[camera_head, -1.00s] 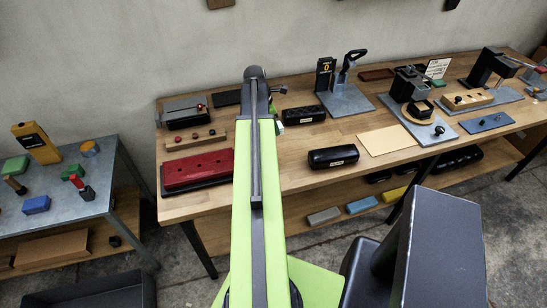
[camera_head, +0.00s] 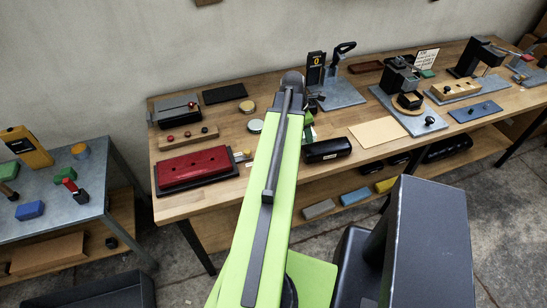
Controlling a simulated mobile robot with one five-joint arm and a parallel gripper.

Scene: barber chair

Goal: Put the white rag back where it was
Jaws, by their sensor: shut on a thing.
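I cannot make out the white rag in this view. My green arm reaches up over the workbench (camera_head: 222,131). Only a sliver of my gripper (camera_head: 308,122) shows, just right of the arm's tip, above the bench top. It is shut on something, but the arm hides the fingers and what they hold. Small white and green bits show there, too small to name.
A red case (camera_head: 197,167) lies left of my arm. A black roll (camera_head: 328,149) and a tan sheet (camera_head: 379,132) lie to its right. A clamp on a grey plate (camera_head: 341,93) stands behind. A small grey table (camera_head: 84,202) is at left.

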